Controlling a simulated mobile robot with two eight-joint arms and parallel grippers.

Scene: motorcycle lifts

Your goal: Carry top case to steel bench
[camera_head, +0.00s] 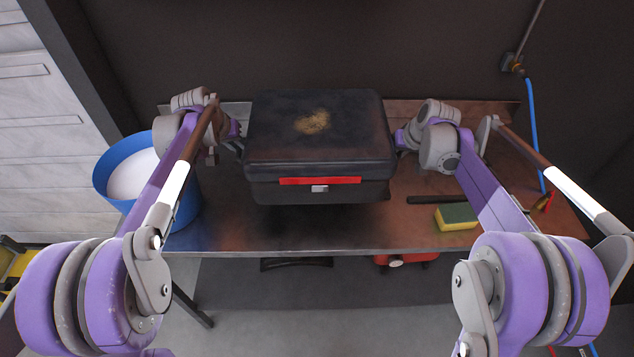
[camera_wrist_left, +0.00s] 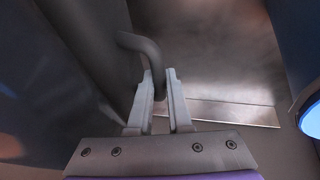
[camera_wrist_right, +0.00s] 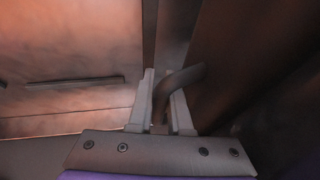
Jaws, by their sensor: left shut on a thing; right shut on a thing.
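The black top case (camera_head: 318,130), with a red strip and a silver latch on its front, is held level over the steel bench (camera_head: 300,235) in the head view. My left gripper (camera_head: 236,145) is shut on the handle at the case's left side; the dark curved handle (camera_wrist_left: 143,50) sits between the fingers in the left wrist view. My right gripper (camera_head: 400,143) is shut on the handle at the right side, and that handle (camera_wrist_right: 178,82) shows between the fingers in the right wrist view. I cannot tell whether the case's underside touches the bench.
A yellow and green sponge (camera_head: 456,217) and a dark bar (camera_head: 432,199) lie on the bench to the right of the case. A blue bucket (camera_head: 112,168) stands at the left. A red object (camera_head: 405,260) is beneath the bench. The front bench strip is clear.

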